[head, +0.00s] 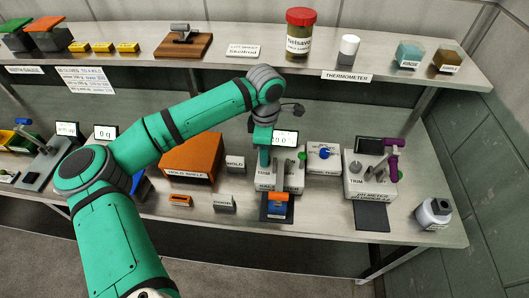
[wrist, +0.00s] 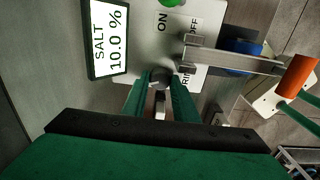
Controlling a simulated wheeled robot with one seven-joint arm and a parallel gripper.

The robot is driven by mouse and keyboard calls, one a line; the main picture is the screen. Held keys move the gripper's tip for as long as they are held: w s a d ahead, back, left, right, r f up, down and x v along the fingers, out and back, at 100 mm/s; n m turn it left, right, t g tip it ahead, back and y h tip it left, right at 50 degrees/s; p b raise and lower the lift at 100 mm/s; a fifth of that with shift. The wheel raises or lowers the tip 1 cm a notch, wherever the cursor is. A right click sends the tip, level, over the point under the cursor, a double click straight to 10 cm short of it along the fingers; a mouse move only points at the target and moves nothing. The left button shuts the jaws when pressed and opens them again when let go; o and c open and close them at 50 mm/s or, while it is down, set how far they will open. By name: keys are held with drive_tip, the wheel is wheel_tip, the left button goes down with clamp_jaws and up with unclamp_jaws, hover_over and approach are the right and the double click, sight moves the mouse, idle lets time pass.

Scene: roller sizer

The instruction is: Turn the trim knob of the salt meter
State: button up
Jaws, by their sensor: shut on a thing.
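The salt meter is a light grey box (head: 293,184) on the lower bench. Its display (wrist: 108,38) reads SALT 10.0 %. A grey trim knob (wrist: 158,78) stands on its top face, beside the partly hidden TRIM label. My gripper (wrist: 161,100) has its two green fingers shut on the knob, one on each side. In the head view my gripper (head: 264,158) comes down onto the left part of the meter, and the knob is hidden there. A green button (wrist: 172,2) sits by the ON label, and OFF is marked nearby.
A grey arm (wrist: 235,62) with an orange end (wrist: 298,75) reaches out from the meter close to my fingers. To the right stand a box with a blue knob (head: 324,154) and the pH meter (head: 365,183). An orange mold shelf (head: 192,155) stands left. The upper shelf (head: 270,70) overhangs behind.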

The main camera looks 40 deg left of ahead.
drive_tip(key=shift+n, duration=0.5)
drive_tip(key=shift+d, duration=0.1)
drive_tip(key=o, duration=1.1)
drive_tip(key=shift+c, duration=0.2)
drive_tip(key=shift+r, duration=0.1)
